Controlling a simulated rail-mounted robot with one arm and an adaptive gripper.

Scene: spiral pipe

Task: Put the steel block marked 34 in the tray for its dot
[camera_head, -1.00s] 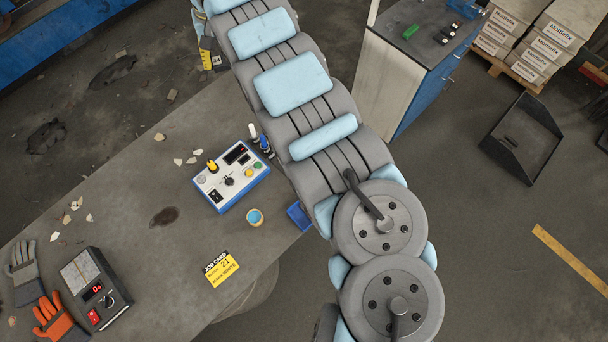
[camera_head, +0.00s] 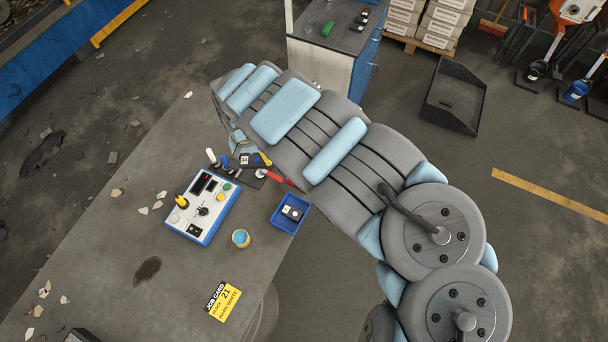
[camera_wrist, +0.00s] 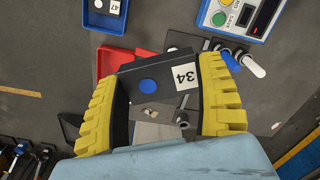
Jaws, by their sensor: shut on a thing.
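The steel block marked 34 (camera_wrist: 160,84) is dark, with a white label and a blue dot on the face seen in the wrist view. My gripper (camera_wrist: 168,66) is shut on it, a ribbed yellow finger on each side. In the head view my gripper (camera_head: 252,159) is partly hidden by my arm, above the table's far right part. A blue tray (camera_head: 276,219) holds a dark block with a white label; that block (camera_wrist: 115,8) seems to read 47 in the wrist view. A red tray (camera_wrist: 108,60) lies beyond the held block, partly hidden by it.
A white and blue control box (camera_head: 203,207) with knobs stands left of the blue tray.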

